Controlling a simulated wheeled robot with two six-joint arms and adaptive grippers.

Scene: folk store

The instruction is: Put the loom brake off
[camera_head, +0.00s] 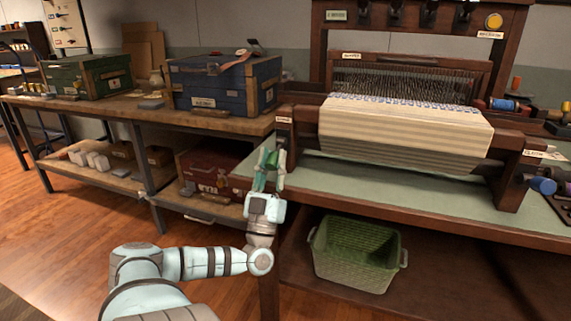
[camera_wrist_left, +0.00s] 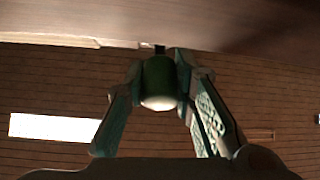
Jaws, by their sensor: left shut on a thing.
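The wooden loom (camera_head: 400,110) stands on the green-topped table, with a striped cloth (camera_head: 405,125) wound on its front beam. My left gripper (camera_head: 268,175) is at the loom's left end, fingers pointing up. It is shut on a green handle (camera_head: 271,159), which looks like the brake handle. In the left wrist view, the green handle (camera_wrist_left: 159,82) with a pale round end sits between the fingertips of my left gripper (camera_wrist_left: 160,88). A dark stub shows above the handle; its join to the loom is mostly hidden. My right gripper is not in view.
The table edge (camera_head: 400,222) is close to my left wrist. A green basket (camera_head: 355,262) sits on the shelf below. A blue chest (camera_head: 222,85) and a green chest (camera_head: 85,76) stand on the left bench. Thread spools (camera_head: 505,104) lie at the right. The floor at left is clear.

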